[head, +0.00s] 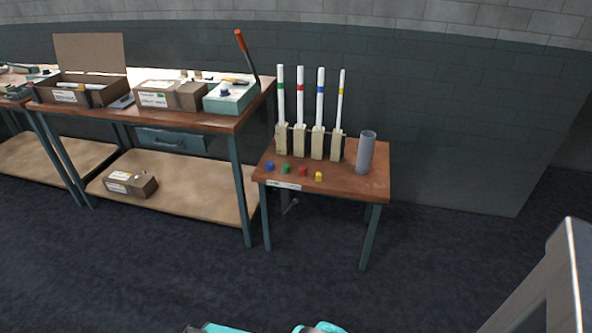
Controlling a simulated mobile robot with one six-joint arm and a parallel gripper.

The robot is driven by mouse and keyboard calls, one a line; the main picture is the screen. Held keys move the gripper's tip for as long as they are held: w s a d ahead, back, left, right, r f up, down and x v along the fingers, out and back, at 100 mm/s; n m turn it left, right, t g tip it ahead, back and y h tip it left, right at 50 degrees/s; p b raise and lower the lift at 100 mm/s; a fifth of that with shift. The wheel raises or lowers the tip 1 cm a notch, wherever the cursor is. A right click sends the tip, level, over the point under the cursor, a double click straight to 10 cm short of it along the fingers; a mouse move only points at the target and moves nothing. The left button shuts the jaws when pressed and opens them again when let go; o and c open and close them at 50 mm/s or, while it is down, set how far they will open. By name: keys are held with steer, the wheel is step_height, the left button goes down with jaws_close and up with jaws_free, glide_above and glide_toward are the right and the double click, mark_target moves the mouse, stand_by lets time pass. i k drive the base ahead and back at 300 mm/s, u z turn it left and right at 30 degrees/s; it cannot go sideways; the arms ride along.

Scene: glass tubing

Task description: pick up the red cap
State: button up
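The red cap (303,171) is a small red piece on the small wooden table (345,185), near its front edge. It stands in a row with a blue cap (269,166), a green cap (285,169) and a yellow cap (319,176). The red cap is between the green and yellow ones, apart from both. My gripper cannot be made out in the head view. Only teal and grey parts, seemingly of my own body, show at the bottom and right edges, away from the table.
Behind the caps stand several upright tubes with coloured bands in wooden blocks (317,145). A grey cylinder (366,151) stands to their right. A larger workbench (190,119) with boxes and an orange-handled lever (245,55) is to the left. The dark floor (160,265) in front is clear.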

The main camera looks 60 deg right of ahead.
mark_target(302, 172)
steer(key=i, duration=0.95)
steer(key=z, duration=0.05)
